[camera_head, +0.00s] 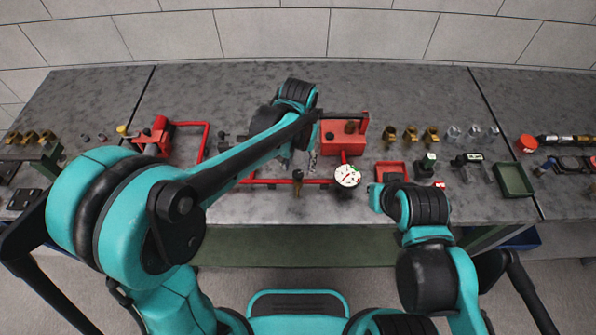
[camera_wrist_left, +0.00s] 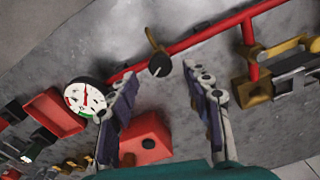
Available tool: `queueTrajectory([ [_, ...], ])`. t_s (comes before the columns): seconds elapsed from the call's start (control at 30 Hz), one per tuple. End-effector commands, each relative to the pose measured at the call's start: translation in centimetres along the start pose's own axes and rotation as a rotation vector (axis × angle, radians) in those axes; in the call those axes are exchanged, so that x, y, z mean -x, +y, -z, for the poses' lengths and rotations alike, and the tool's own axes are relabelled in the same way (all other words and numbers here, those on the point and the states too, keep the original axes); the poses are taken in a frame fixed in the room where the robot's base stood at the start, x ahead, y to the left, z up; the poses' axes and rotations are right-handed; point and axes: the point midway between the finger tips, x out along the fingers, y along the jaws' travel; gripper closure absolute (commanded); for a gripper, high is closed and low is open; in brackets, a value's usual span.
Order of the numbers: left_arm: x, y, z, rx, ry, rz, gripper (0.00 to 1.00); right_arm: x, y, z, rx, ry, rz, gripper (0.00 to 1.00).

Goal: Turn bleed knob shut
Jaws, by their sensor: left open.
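A small black round knob with a brass stem (camera_wrist_left: 159,66) sits at the red pipe in the left wrist view. In the head view the brass fitting (camera_head: 297,181) stands on the front red pipe; I take it to be the bleed knob. My left gripper (camera_head: 301,160) is above the bench behind this fitting, partly hidden by its arm. In the left wrist view its two fingers (camera_wrist_left: 165,98) are spread with nothing between them, apart from the knob. My right arm reaches in from the right; its fingers do not show.
A white-faced gauge (camera_head: 347,175) stands right of the brass fitting. A red box (camera_head: 343,137) is behind it. Red pipe (camera_head: 265,182) runs along the bench. Several brass fittings (camera_head: 411,134) and a green tray (camera_head: 513,180) are to the right. Bare bench lies in front of the pipe.

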Motion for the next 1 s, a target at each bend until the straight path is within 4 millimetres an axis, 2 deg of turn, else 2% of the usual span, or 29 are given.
queueTrajectory([
  [0.03,-1.1,0.0,0.0,0.0,0.0,0.0,0.51,-0.4,0.0,-0.3,0.0,0.0,0.0,1.0],
  [0.2,-2.8,0.0,0.0,0.0,0.001,0.0,0.51,-0.8,0.0,-0.6,0.0,0.0,0.0,1.0],
  [0.53,-3.1,0.0,0.0,0.001,0.001,0.0,0.51,-0.8,0.0,-0.6,0.0,0.0,0.0,1.0],
  [0.57,-3.1,0.0,0.0,0.001,0.001,0.0,0.56,-0.8,0.0,-0.6,0.0,0.0,0.0,1.0],
  [0.73,-3.1,0.0,0.0,0.001,0.001,0.0,1.0,-0.8,0.0,-0.6,0.0,0.0,0.0,1.0],
  [1.0,-3.1,0.0,0.0,-0.01,0.001,0.0,1.0,-0.8,0.0,-0.6,0.0,0.0,0.0,1.0],
])
